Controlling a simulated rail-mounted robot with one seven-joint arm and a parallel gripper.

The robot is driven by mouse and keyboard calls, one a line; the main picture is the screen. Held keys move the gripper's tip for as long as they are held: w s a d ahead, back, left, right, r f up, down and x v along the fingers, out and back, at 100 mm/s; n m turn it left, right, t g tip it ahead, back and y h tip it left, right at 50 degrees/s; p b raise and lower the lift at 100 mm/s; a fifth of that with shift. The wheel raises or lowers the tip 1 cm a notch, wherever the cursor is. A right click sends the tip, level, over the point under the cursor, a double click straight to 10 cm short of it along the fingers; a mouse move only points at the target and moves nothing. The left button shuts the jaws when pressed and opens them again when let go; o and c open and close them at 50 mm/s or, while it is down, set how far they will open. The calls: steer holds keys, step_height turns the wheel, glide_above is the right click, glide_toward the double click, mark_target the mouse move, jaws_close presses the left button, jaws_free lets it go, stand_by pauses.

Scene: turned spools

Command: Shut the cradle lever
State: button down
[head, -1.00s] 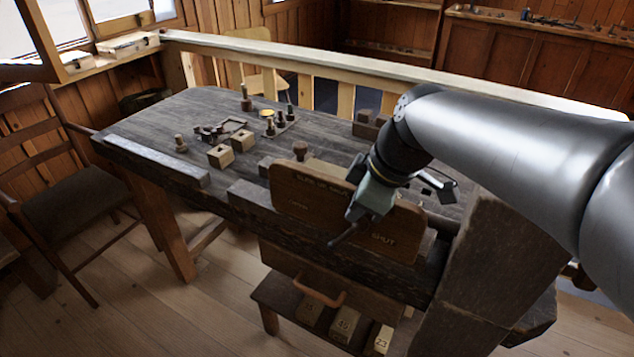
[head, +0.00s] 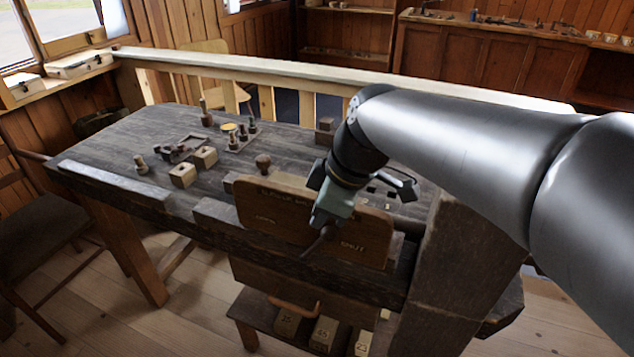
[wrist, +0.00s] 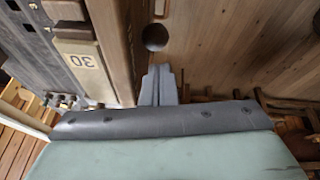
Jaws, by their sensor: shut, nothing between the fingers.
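A brown wooden panel (head: 262,205) marked OPEN at its left and SHUT at its right stands on the bench's front edge. A dark rod (head: 308,250), which looks like the cradle lever, sticks out in front of the panel between the two words. My gripper (head: 326,229) is at the panel's front, close to this rod. In the wrist view my gripper (wrist: 158,70) has its grey fingers together and empty. A dark round knob (wrist: 155,37) shows just beyond the fingertips. I cannot tell whether they touch. The lever's pivot is hidden.
The dark bench (head: 120,150) holds several pegs and two light blocks (head: 183,175). A thick wooden post (head: 460,240) stands right of my gripper. A block marked 30 (wrist: 78,60) shows in the wrist view.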

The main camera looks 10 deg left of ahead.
steer(key=shift+s+a+r+p, duration=0.1)
steer(key=shift+a+r+p, duration=0.15)
steer(key=shift+a+r, duration=0.3)
steer(key=shift+s+a+r+p, duration=0.1)
steer(key=shift+a+r+p, duration=0.2)
steer(key=shift+r, duration=0.35)
steer(key=s+d+r, duration=0.1)
steer(key=d+r, duration=0.4)
steer(key=r, duration=0.2)
steer(key=shift+s+d+r+b, duration=0.2)
steer(key=shift+s+b, duration=0.05)
steer(key=shift+b, duration=0.15)
